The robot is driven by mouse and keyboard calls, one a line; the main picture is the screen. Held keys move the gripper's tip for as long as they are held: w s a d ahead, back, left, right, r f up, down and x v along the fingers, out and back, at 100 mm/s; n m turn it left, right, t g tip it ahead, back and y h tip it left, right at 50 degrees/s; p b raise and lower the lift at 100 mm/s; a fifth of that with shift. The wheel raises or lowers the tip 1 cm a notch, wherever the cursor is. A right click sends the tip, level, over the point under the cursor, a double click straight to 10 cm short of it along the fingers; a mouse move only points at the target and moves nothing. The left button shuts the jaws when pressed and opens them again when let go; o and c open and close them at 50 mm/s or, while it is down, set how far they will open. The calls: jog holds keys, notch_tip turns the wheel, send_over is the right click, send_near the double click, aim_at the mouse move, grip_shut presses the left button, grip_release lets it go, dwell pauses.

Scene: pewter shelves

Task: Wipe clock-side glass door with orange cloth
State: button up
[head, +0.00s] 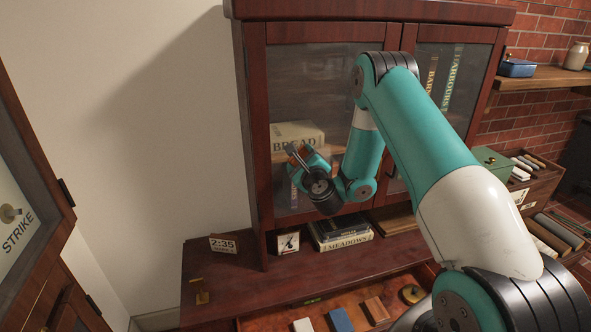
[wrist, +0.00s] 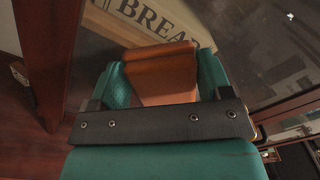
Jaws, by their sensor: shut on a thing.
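My gripper (head: 303,160) is shut on the folded orange cloth (wrist: 163,72), which sits between the two teal fingers in the wrist view. In the head view it is at the lower half of the left glass door (head: 330,95), in front of the BREAD book. The wrist view also shows the glass close beyond the cloth. I cannot tell whether the cloth touches the glass. A 2:35 clock (head: 223,244) stands on the ledge at the left, beside the cabinet. My arm hides part of both doors.
The right glass door (head: 452,75) has books behind it. A small dial (head: 288,242) and stacked books (head: 342,238) stand on the ledge below the doors. An open drawer (head: 270,322) with small blocks juts out below.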

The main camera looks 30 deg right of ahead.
aim_at(324, 151)
jog(key=d+b, duration=0.2)
jog(key=d, duration=0.1)
jog(key=shift+s+f, duration=0.15)
jog(key=shift+s, duration=0.25)
jog(key=shift+s+d+b, duration=0.1)
jog(key=shift+d+b, duration=0.3)
jog(key=shift+d, duration=0.2)
jog(key=shift+s+d+b, duration=0.3)
jog(key=shift+d+b, duration=0.45)
jog(key=shift+d, duration=0.2)
jog(key=shift+s+d+b, duration=0.3)
jog(key=shift+d, duration=0.55)
jog(key=shift+w+r, duration=0.1)
jog(key=shift+r, duration=0.1)
jog(key=shift+p, duration=0.3)
